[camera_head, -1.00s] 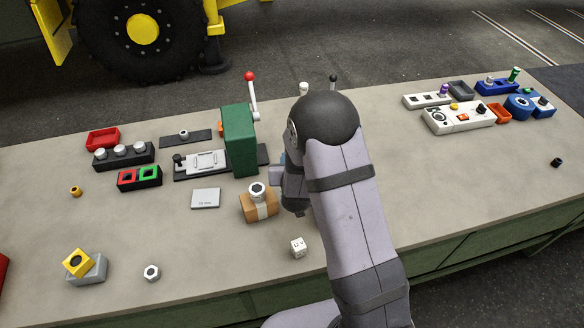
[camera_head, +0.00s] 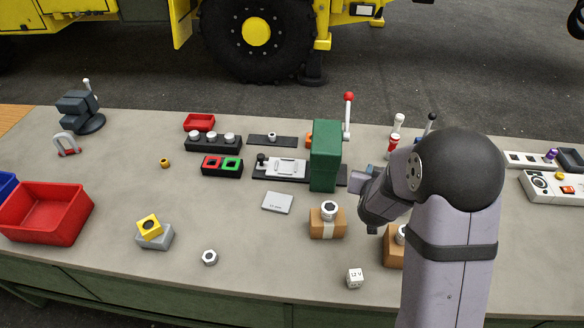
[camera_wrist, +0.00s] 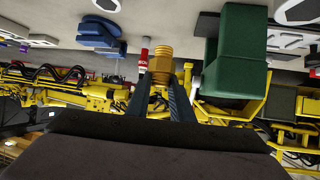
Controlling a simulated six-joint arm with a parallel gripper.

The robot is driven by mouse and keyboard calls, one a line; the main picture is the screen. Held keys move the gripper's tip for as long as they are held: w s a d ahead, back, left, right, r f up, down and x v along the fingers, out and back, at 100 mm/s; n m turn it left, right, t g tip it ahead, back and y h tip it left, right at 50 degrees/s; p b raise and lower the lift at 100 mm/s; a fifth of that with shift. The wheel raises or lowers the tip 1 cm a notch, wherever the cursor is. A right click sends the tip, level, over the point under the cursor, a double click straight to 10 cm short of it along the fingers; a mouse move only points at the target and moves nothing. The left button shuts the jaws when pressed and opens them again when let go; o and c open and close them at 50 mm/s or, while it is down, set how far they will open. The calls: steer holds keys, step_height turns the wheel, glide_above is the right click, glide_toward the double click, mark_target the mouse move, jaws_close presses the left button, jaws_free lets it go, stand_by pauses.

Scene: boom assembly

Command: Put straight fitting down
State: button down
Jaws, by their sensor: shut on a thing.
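My gripper (camera_wrist: 160,92) is shut on a brass-coloured straight fitting (camera_wrist: 159,65), seen between the dark fingertips in the wrist view. The fitting is ribbed and sticks out past the fingers. In the head view my wrist is to the right of the green block and the fitting is hidden. The green block (camera_head: 325,155) stands on the table and also shows on the right of the wrist view (camera_wrist: 236,55). A gap shows between it and the fitting there. I cannot tell whether the fitting touches anything.
Two tan blocks with ring-shaped tops stand near my wrist, one to the left (camera_head: 327,222) and one partly behind my arm (camera_head: 393,246). A red-and-white cylinder (camera_head: 393,145) and levers stand behind. A red bin (camera_head: 45,212) is at left. The front-left tabletop has free room.

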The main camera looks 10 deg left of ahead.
steer(key=r, duration=0.4)
steer(key=shift+w+r, duration=0.25)
steer(key=shift+w, duration=0.05)
steer(key=w+a+r+m+h+b, duration=0.1)
steer(key=w+a+r+b, duration=0.2)
steer(key=w, duration=0.4)
steer(key=w+a+r+m+h+b, duration=0.1)
steer(key=w+a+r, duration=0.1)
steer(key=w+a, duration=0.4)
steer(key=shift+m+g+h, duration=0.4)
steer(key=shift+g, duration=0.1)
steer(key=w+a, duration=0.1)
steer(key=a, duration=0.1)
steer(key=w+a+f+b, duration=0.1)
steer(key=a, duration=0.1)
steer(key=a+b, duration=0.1)
steer(key=a, duration=0.1)
steer(key=shift+w+a+f, duration=0.2)
steer(key=shift+w+a, duration=0.05)
steer(key=shift+w, duration=0.15)
steer(key=s+a+f+b, duration=0.2)
steer(key=a+f+b, duration=0.15)
steer(key=a, duration=0.85)
steer(key=shift+n+y, duration=0.4)
steer(key=shift+d+f+p, duration=0.15)
steer(key=shift+f+p, duration=0.4)
steer(key=shift+f, duration=3.35)
steer(key=shift+d+f+p, duration=0.1)
steer(key=shift+f+p, duration=0.45)
steer(key=shift+f, duration=3.3)
